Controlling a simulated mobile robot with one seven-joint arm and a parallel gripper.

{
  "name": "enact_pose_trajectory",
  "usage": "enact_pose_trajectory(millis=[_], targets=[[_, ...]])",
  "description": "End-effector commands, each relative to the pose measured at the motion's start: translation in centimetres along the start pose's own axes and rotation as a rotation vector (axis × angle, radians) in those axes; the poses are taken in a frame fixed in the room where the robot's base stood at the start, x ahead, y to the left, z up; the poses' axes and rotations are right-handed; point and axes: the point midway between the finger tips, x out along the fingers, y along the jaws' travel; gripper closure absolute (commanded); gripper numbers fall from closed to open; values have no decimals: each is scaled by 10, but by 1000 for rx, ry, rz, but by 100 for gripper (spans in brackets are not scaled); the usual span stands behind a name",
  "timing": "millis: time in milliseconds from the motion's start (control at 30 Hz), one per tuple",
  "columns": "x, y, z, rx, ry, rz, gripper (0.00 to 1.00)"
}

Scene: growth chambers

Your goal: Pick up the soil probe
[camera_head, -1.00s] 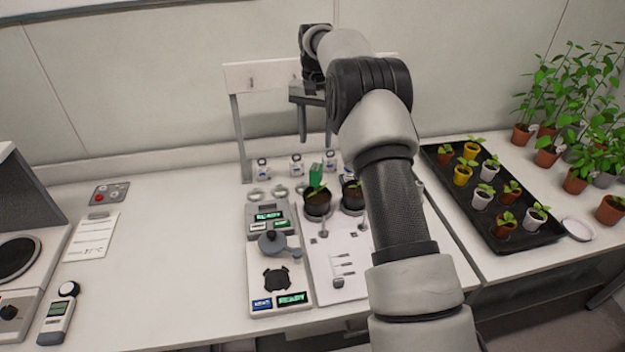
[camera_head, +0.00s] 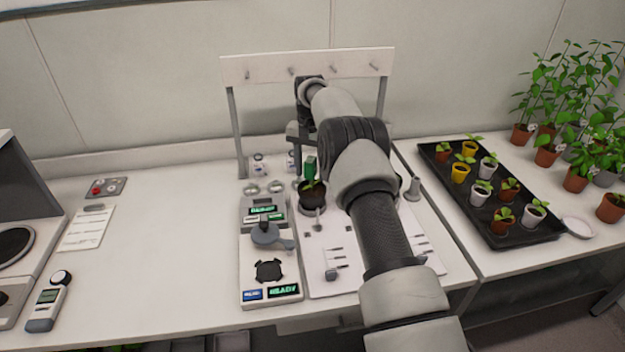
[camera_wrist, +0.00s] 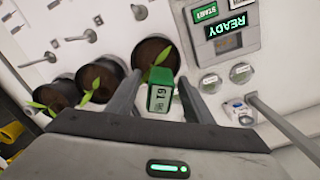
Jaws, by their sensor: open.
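The soil probe (camera_wrist: 161,93) has a green head with a small display reading what looks like 61. In the head view the probe (camera_head: 310,166) stands at a dark soil-filled pot (camera_head: 312,200) with a seedling; its lower end is hidden. In the wrist view my gripper (camera_wrist: 160,80) is open, with one finger on each side of the probe's head. A gap shows on both sides, clearest at the left finger. In the head view my gripper (camera_head: 299,137) is just above the probe, partly hidden by my arm.
A device with a READY display (camera_head: 264,212) stands left of the pot. A white board (camera_head: 318,280) with small tools lies in front. A rack with pegs (camera_head: 310,63) rises behind. A black tray of potted seedlings (camera_head: 520,238) is at right.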

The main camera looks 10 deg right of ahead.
Motion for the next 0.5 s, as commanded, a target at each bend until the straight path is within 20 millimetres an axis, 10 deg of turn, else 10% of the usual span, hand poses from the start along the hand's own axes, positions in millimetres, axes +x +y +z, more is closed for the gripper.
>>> enact_pose_trajectory(millis=[300, 500], targets=[[13, -3, -1, 1, 1, -1, 53], [13, -3, -1, 1, 1, -1, 85]])
